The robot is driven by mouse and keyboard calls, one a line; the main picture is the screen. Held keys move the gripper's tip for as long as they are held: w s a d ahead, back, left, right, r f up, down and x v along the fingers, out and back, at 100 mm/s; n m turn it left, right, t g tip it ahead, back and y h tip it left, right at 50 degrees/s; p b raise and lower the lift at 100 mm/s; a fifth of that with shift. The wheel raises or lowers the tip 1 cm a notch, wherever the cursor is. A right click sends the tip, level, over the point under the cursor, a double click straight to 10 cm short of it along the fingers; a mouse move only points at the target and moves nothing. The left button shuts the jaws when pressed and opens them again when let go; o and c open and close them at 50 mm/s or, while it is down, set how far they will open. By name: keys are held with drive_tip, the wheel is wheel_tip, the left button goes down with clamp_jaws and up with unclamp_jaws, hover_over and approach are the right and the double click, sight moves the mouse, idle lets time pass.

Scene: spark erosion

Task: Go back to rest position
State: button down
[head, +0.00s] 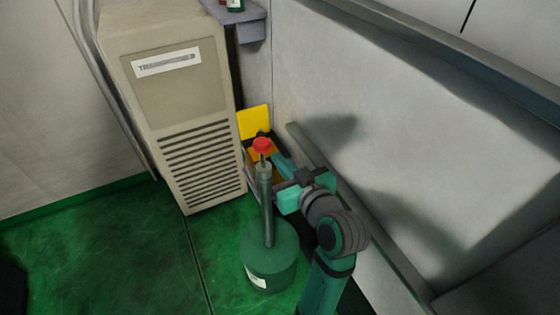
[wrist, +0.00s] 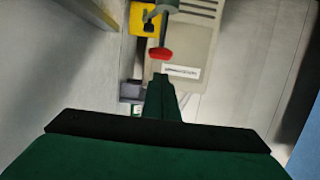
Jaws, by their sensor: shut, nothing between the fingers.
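My gripper (head: 283,185) is shut and empty. In the head view it is at the end of my teal and grey arm, just right of a green post with a red knob (head: 262,145). I cannot tell whether they touch. In the wrist view my gripper (wrist: 161,82) points toward the beige cabinet, and the red knob (wrist: 161,53) shows just beyond its fingers. The post stands on a round green base (head: 269,265) on the floor.
A beige vented cabinet (head: 182,110) stands left of the post. A yellow item (head: 253,121) sits behind it. A small grey shelf (head: 247,22) is at the top. A pale wall with a rail (head: 345,190) runs along the right. The green floor (head: 110,250) is clear at left.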

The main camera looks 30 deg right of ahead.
drive_tip(key=shift+f, duration=0.1)
idle(0.5)
drive_tip(key=s+a+f+m+h, duration=0.1)
drive_tip(key=s+a+f, duration=0.4)
drive_tip(key=f, duration=0.5)
drive_tip(key=s+a+f+m+h, duration=0.15)
drive_tip(key=s+a+f, duration=0.3)
drive_tip(key=f, duration=0.55)
drive_tip(key=s+a+n+y, duration=0.1)
drive_tip(key=s+a, duration=0.5)
drive_tip(key=s, duration=0.5)
drive_tip(key=s+a+f+n+y, duration=0.1)
drive_tip(key=s+a, duration=0.5)
drive_tip(key=s, duration=0.5)
drive_tip(key=shift+s+a+f, duration=0.3)
drive_tip(key=shift+s, duration=0.1)
drive_tip(key=shift+w+y, duration=0.1)
drive_tip(key=shift+y, duration=0.15)
